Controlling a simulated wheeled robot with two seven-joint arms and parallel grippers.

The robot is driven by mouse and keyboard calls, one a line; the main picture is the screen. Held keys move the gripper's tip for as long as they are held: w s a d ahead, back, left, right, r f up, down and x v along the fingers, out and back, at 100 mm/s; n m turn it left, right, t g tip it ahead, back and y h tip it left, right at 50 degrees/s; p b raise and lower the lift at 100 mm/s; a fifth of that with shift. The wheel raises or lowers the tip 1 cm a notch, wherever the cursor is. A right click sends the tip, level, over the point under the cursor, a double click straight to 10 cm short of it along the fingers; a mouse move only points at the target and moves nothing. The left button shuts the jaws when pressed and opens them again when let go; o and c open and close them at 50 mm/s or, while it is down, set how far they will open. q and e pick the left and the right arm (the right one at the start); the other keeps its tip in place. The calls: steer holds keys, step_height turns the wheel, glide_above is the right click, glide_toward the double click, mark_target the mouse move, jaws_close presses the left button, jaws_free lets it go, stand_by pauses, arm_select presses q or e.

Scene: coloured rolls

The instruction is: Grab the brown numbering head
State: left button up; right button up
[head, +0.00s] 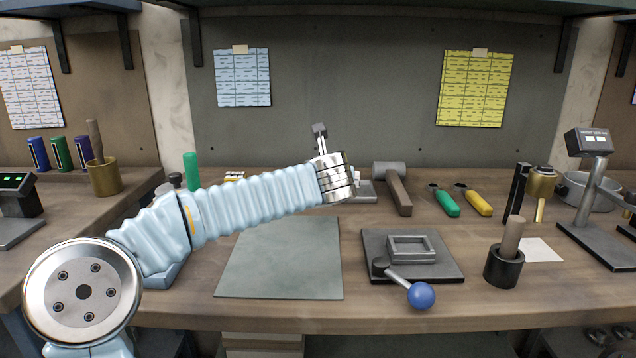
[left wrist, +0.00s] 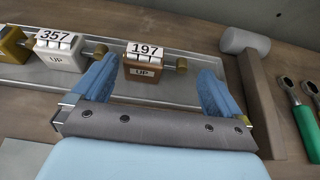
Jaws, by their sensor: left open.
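The brown numbering head (left wrist: 143,62), marked 197 on top and UP on its front, stands in a grey tray (left wrist: 185,87) in the left wrist view. It has a short metal rod with a brass knob on its right. My left gripper (left wrist: 155,84) is open, with one blue finger to the left of the brown head and one to its right, and a gap on both sides. I cannot tell how far above it the fingers are. In the head view my left arm hides the brown head, and the fingers do not show. My right gripper is out of view.
A white head marked 357 (left wrist: 60,50) stands left of the brown one, with a brass-coloured head (left wrist: 12,45) beyond it. A mallet (head: 397,190) lies right of the tray. A press plate (head: 450,262) and a bare grey mat (head: 280,265) are nearer the front.

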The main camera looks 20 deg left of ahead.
arm_select(q)
steer(key=x, duration=0.5)
steer(key=shift+a+f+p, duration=0.15)
steer(key=shift+f+p, duration=0.05)
steer(key=shift+p, duration=0.2)
steer(key=c, duration=0.8)
steer(key=shift+r, duration=0.1)
